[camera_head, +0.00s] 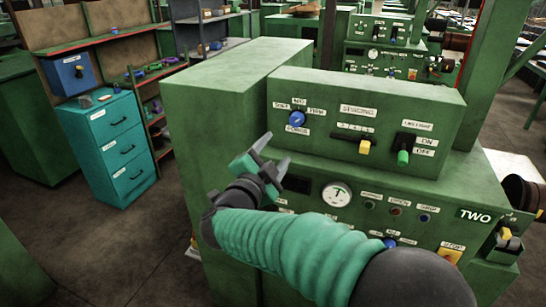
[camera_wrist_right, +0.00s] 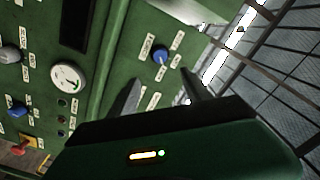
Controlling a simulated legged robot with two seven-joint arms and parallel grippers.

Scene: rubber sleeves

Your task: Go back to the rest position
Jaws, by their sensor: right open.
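My right arm, in a ribbed green sleeve, comes in from the bottom right of the head view. Its gripper (camera_head: 272,156) is open and empty in front of the green control panel (camera_head: 440,106), left of the middle. In the right wrist view the two dark fingers (camera_wrist_right: 160,92) stand apart with nothing between them. A blue knob (camera_wrist_right: 160,55) shows beyond the fingertips there; the blue knob at the panel's upper left (camera_head: 296,119) shows in the head view. I cannot tell the exact gap between fingers and panel. My left gripper is not in view.
The panel carries a yellow slider (camera_head: 365,147), a green ON/OFF switch (camera_head: 403,157) and a round gauge (camera_head: 336,194). A tall green cabinet (camera_head: 190,130) stands to its left. Farther left are a teal drawer unit (camera_head: 110,148) and shelves (camera_head: 210,45). Open floor lies between.

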